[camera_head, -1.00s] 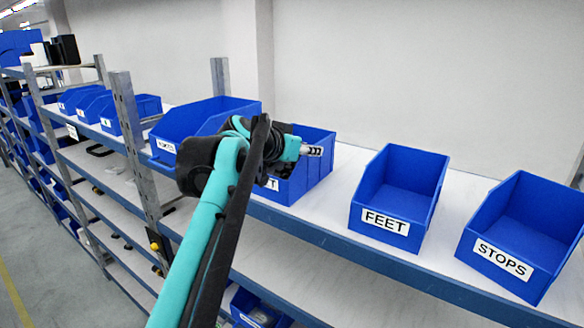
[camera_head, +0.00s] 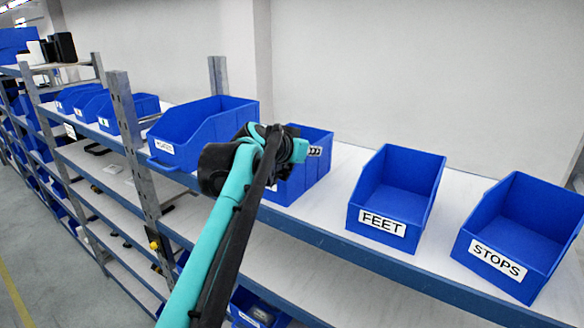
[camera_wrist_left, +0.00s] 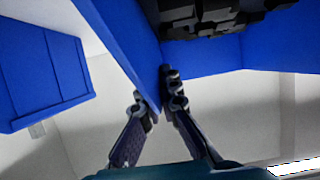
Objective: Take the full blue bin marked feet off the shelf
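A blue bin (camera_head: 308,184) stands on the top shelf, left of an empty blue bin labelled FEET (camera_head: 395,206). My left arm hides its front and label in the head view. In the left wrist view, a blue bin wall (camera_wrist_left: 118,38) runs between the fingertips of my left gripper (camera_wrist_left: 157,92), with dark parts (camera_wrist_left: 200,20) inside the bin beyond. One finger is on each side of the wall; whether they press on it is unclear. The left gripper is mostly hidden in the head view (camera_head: 306,150). My right gripper is not in view.
A blue STOPS bin (camera_head: 512,240) stands at the right. A large blue bin (camera_head: 190,125) stands close on the left, near a metal shelf post (camera_head: 133,140). The white shelf (camera_head: 345,170) has bare room between the bins. A pale wall is behind.

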